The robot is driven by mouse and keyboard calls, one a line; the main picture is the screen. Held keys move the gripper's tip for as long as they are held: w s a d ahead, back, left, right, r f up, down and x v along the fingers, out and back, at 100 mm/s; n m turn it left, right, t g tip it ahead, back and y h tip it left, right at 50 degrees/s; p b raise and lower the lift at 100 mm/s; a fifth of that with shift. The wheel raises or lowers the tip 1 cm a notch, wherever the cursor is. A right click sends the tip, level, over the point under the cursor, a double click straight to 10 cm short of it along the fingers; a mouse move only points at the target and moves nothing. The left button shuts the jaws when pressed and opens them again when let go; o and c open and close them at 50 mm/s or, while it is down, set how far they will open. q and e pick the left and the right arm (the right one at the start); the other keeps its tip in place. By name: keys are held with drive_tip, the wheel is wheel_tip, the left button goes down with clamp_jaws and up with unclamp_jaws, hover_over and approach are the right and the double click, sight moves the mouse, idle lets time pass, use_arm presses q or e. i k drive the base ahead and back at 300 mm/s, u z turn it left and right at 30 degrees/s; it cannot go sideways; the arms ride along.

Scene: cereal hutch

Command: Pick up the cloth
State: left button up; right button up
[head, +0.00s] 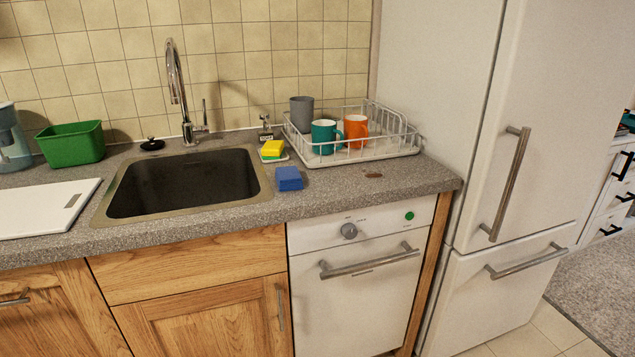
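A small blue folded cloth (289,179) lies on the grey countertop, just right of the sink's right rim and near the counter's front edge. It is in plain view, with nothing on top of it. Neither of my grippers shows in the head view, so I cannot see their state or where they are relative to the cloth.
A yellow-and-green sponge (272,150) lies behind the cloth. A dish rack (384,152) with mugs stands at the back right. The sink (180,186) opens to the left. A brown stain (374,175) marks otherwise clear counter to the right.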

sight(288, 177)
drive_tip(key=z, duration=1.4)
drive_tip(key=i, duration=1)
drive_tip(key=u, duration=0.85)
